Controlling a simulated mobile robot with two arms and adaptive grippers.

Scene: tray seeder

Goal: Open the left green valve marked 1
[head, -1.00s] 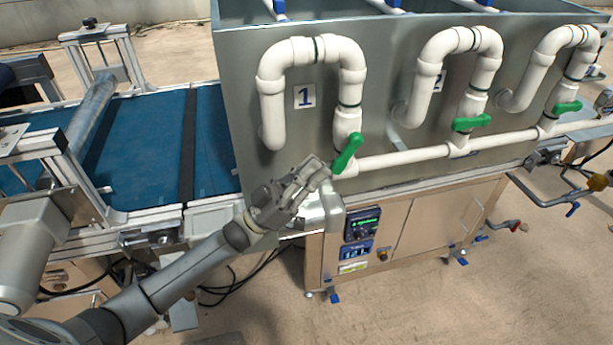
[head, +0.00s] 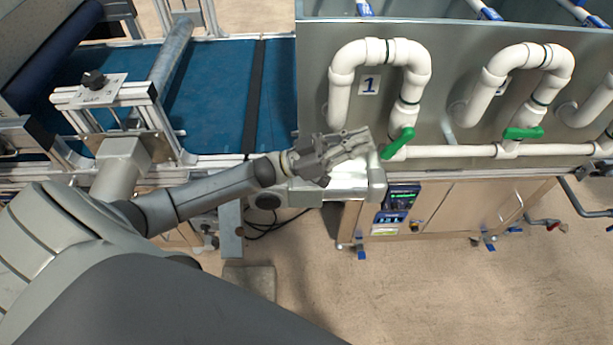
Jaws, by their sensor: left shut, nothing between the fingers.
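The left green valve handle (head: 398,143) sits on the white pipe under the label marked 1 (head: 369,84). The handle is tilted, its upper end to the right and its lower end to the left. My left gripper (head: 366,141) is just left of the handle, its fingertips pointing right toward it. The gripper is shut and empty. I cannot tell whether the fingertips touch the handle. My right gripper is not in view.
A second green valve handle (head: 523,133) lies nearly level on the pipe to the right. A control panel (head: 402,196) is below the left valve. A blue conveyor belt (head: 222,95) runs at the left. The floor (head: 430,285) in front is clear.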

